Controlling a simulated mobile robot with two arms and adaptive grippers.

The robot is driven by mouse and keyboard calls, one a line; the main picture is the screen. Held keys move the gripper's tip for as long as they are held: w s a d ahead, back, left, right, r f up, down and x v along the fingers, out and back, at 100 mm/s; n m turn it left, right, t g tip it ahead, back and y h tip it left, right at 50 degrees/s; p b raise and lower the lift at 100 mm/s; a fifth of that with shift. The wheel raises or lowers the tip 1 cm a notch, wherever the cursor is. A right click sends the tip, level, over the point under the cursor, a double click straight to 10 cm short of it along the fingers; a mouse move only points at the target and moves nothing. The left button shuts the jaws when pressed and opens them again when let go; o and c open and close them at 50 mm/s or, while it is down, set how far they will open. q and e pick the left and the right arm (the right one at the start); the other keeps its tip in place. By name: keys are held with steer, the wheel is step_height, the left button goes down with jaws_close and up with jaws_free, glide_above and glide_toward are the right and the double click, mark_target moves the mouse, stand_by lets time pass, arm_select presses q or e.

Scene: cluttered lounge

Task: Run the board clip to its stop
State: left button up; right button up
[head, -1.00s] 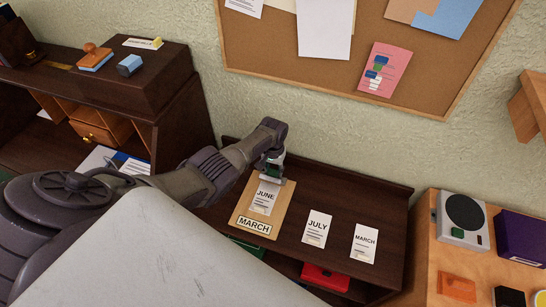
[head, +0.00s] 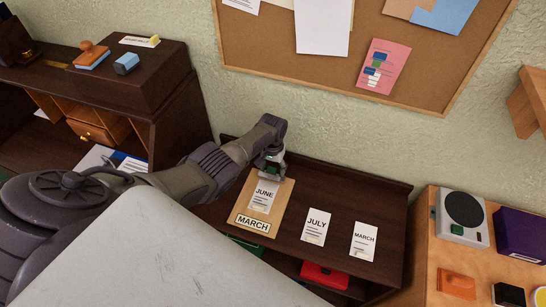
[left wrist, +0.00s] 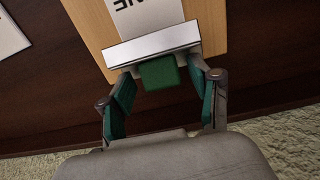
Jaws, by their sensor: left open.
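The board (head: 273,222) is a tan clipboard on the dark shelf, with a MARCH label (head: 253,224) at its lower end. A white JUNE card (head: 264,195) lies on it, its upper end under the clip. The clip shows in the left wrist view as a pale metal bar (left wrist: 152,45) across the board with a green tab (left wrist: 157,73). My left gripper (head: 271,165) is at the board's far end. In the left wrist view, its open fingers (left wrist: 160,88) stand either side of the green tab, with gaps visible. My right gripper is out of view.
A JULY card (head: 316,227) and a MARCH card (head: 364,241) lie right of the board. A red object (head: 325,275) sits below the shelf top. A wooden table (head: 425,262) with several items stands at right. The wall is close behind the shelf.

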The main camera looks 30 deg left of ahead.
arm_select(q)
step_height(320, 180, up, 12)
stand_by(0.6)
